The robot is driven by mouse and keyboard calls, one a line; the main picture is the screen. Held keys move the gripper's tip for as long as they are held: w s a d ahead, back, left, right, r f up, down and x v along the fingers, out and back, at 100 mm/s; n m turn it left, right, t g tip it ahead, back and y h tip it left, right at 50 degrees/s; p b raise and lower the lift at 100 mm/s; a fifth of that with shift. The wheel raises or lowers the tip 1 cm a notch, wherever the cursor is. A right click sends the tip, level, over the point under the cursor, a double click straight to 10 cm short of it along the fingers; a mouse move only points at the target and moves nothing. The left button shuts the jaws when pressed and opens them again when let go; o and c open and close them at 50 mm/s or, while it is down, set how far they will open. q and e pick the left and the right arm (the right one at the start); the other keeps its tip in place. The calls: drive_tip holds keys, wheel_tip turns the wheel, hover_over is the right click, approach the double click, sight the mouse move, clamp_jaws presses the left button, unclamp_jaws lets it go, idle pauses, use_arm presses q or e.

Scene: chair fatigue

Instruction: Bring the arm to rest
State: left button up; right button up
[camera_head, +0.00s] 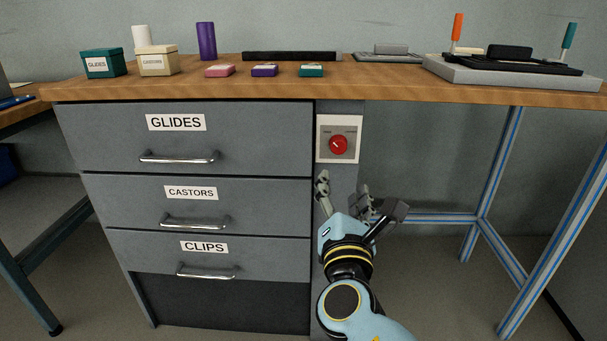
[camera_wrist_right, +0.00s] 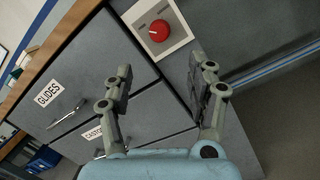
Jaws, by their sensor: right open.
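My right gripper (camera_head: 343,188) is open and empty, in front of the cabinet's right edge, below the red knob. In the right wrist view its two fingers (camera_wrist_right: 160,85) stand apart with nothing between them. The red knob (camera_head: 338,145) sits on a pale panel (camera_head: 353,122) at the cabinet's upper right. The knob also shows in the right wrist view (camera_wrist_right: 159,30), beyond the fingertips and apart from them. My left gripper is in neither view.
The cabinet has shut drawers labelled GLIDES (camera_head: 250,140), CASTORS (camera_head: 270,205) and CLIPS (camera_head: 275,258), with bar handles. The wooden worktop (camera_head: 200,88) above carries small boxes, coloured blocks and a grey fixture (camera_head: 480,73). Blue-striped table legs (camera_head: 495,175) stand right, with open space under the top.

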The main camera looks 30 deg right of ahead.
drive_tip(key=s+d+f+m+g+y+p, duration=0.1)
drive_tip(key=s+f+m+g+y+p, duration=0.15)
drive_tip(key=s+f, duration=0.6)
drive_tip(key=s+d+f+m+g+y+p, duration=0.15)
drive_tip(key=s+f+g, duration=0.3)
drive_tip(key=f, duration=0.75)
drive_tip(key=s+d+f+m+g+y+p, duration=0.1)
drive_tip(key=s+f+m+g, duration=0.15)
drive_tip(key=s+f, duration=0.6)
drive_tip(key=s+f+m+g+y, duration=0.1)
drive_tip(key=s+f+m, duration=0.3)
drive_tip(key=s, duration=0.5)
drive_tip(key=s+a+f+m+g+y, duration=0.1)
drive_tip(key=s+f+m+g, duration=0.2)
drive_tip(key=s+m, duration=0.4)
drive_tip(key=s+a+f+m+g+y+p, duration=0.1)
drive_tip(key=s+f+m, duration=0.4)
drive_tip(key=s, duration=0.5)
drive_tip(key=shift+s+a+f+g+y, duration=0.15)
drive_tip(key=shift+s+f+g+y, duration=0.3)
drive_tip(key=shift+g, duration=0.5)
drive_tip(key=shift+w+f, duration=0.1)
drive_tip(key=shift+f, duration=0.05)
